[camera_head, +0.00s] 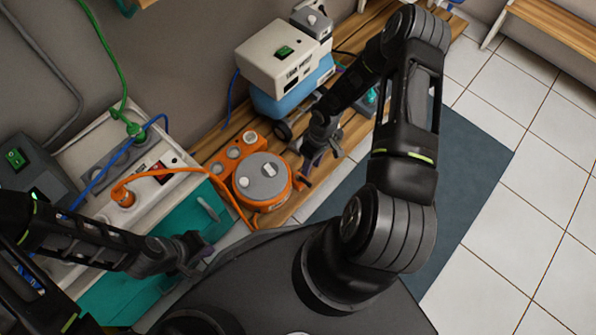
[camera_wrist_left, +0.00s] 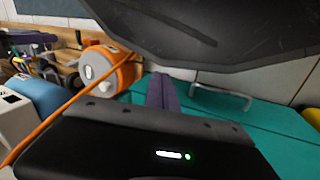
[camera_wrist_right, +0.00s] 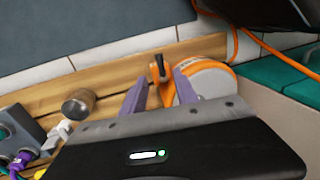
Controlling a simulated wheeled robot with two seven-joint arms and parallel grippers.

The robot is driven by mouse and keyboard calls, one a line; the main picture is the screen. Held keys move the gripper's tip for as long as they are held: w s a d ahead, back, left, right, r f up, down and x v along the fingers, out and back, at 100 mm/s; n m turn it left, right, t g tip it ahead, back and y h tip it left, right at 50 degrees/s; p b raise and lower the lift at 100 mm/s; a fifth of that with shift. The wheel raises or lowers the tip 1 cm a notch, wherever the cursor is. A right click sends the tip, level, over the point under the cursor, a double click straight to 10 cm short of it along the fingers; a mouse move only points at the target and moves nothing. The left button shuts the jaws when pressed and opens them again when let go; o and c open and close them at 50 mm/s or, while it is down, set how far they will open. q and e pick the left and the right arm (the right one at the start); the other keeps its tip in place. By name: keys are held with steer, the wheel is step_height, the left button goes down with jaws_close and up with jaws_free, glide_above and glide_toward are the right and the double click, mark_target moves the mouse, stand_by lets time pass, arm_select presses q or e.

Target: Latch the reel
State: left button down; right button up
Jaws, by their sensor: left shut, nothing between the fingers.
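The reel (camera_head: 262,178) is an orange drum with a grey round face, lying on the wooden bench beside the teal cabinet. It also shows in the left wrist view (camera_wrist_left: 98,66) and the right wrist view (camera_wrist_right: 214,82). A small black lever on an orange bracket (camera_wrist_right: 160,70) stands at the reel's side. My right gripper (camera_head: 322,158) is open and empty, just right of the reel. In the right wrist view its purple fingers (camera_wrist_right: 160,92) point towards the lever, with the lever between them in the picture; contact cannot be told. My left gripper (camera_head: 206,250) is shut and empty near the cabinet front.
An orange cable (camera_head: 218,180) runs from the socket panel to the reel. A white and blue machine (camera_head: 280,72) stands behind. The teal cabinet (camera_head: 195,212) has a bar handle. A metal cup (camera_wrist_right: 78,104) is on the bench. Tiled floor lies open at right.

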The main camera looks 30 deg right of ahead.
mark_target(307, 182)
steer(key=shift+s, duration=0.1)
steer(key=f+b, duration=0.1)
steer(key=f, duration=0.1)
steer(key=a+f, duration=0.1)
steer(key=f, duration=0.2)
steer(key=f+b, duration=0.1)
steer(key=f, duration=0.1)
steer(key=shift+s+a+f+b, duration=0.2)
steer(key=shift+a+f+b, duration=0.05)
steer(key=shift+f+b, duration=0.1)
steer(key=shift+c, duration=0.4)
jaws_close()
